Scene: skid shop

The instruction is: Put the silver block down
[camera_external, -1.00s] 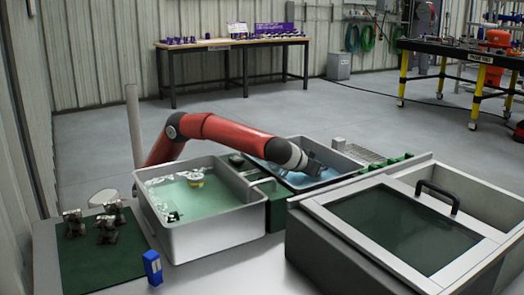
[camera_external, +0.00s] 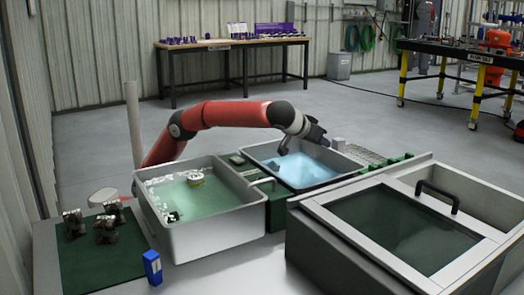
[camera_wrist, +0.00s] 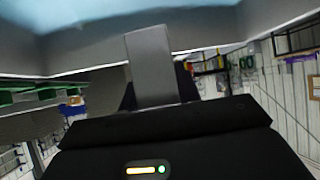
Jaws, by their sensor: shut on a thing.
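My gripper (camera_external: 316,134) is over the far basin (camera_external: 268,150), raised above its bright blue water. In the wrist view my gripper (camera_wrist: 160,100) is shut on the silver block (camera_wrist: 152,65), a flat grey bar that sticks out beyond the dark gripper body. The block's lower end is hidden by the gripper. In the external view I cannot pick out the block clearly, as it is small and dark around the gripper there.
Several metal parts stand on a green mat (camera_external: 80,270) at left. A blue box (camera_external: 152,267) stands in front. A lidded case (camera_external: 340,245) fills the right. A grey rack (camera_external: 362,153) lies behind.

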